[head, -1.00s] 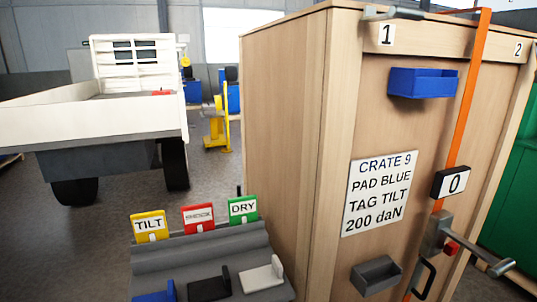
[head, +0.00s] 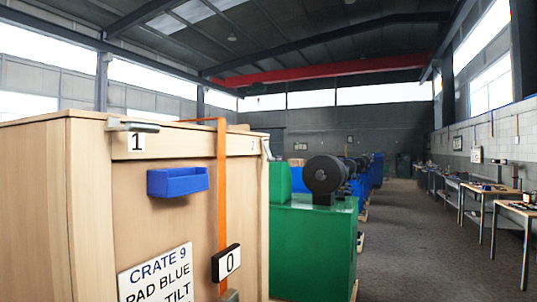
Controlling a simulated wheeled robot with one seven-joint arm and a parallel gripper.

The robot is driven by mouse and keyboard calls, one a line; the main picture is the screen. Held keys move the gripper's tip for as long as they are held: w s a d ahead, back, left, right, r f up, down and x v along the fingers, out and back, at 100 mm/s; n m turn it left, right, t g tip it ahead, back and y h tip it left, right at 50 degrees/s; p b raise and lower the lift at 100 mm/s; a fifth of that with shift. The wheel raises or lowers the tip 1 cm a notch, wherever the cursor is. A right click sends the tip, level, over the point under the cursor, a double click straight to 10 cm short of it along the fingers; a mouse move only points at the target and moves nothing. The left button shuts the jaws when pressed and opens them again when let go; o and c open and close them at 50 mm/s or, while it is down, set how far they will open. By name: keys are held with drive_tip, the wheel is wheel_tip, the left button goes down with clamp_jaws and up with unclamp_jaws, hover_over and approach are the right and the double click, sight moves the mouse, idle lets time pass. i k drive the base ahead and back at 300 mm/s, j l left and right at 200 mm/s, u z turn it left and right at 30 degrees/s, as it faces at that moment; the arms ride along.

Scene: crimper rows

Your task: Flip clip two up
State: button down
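The wooden crate (head: 95,190) stands at the left in the head view. Clip two, a small grey metal clip (head: 267,150), is at the crate's top right edge beside the label 2 (head: 253,146). It is small and seen at a slant, so I cannot tell whether it is up or down. Clip one (head: 133,126) is a grey metal clip at the top left, lying about level above the label 1 (head: 136,142). My gripper is not in view.
A blue bin (head: 178,181) and a white sign (head: 155,275) are on that face. A green machine (head: 312,245) stands close behind right. The aisle (head: 415,240) is open, with workbenches (head: 515,208) beyond.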

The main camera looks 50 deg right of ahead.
sight(270, 159)
drive_tip(key=l, duration=0.5)
drive_tip(key=i+l, duration=0.15)
drive_tip(key=l, duration=0.9)
